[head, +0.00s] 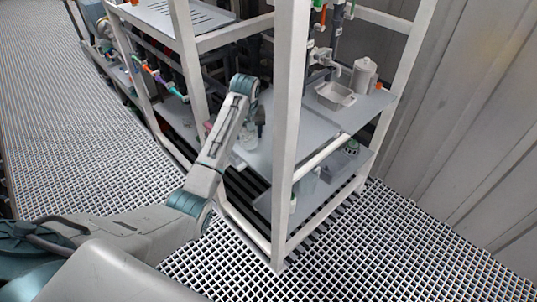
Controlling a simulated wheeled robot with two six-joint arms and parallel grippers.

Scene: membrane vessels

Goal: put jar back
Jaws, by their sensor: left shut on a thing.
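My left arm reaches between the pale posts of a rack to its grey middle shelf (285,132). My left gripper (259,128) is a small dark shape beyond the wrist, low over that shelf. It is shut on what looks like a clear jar (248,137), partly hidden by my arm. The jar is small and pale here, and I cannot tell whether it touches the shelf. My right gripper is not in view.
A metal basin (335,95) and a grey lidded canister (363,77) stand at the shelf's right end, beside a small orange item (378,86). A rack post (289,130) stands close right of my gripper. Clear containers (306,185) sit on the lower shelf.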

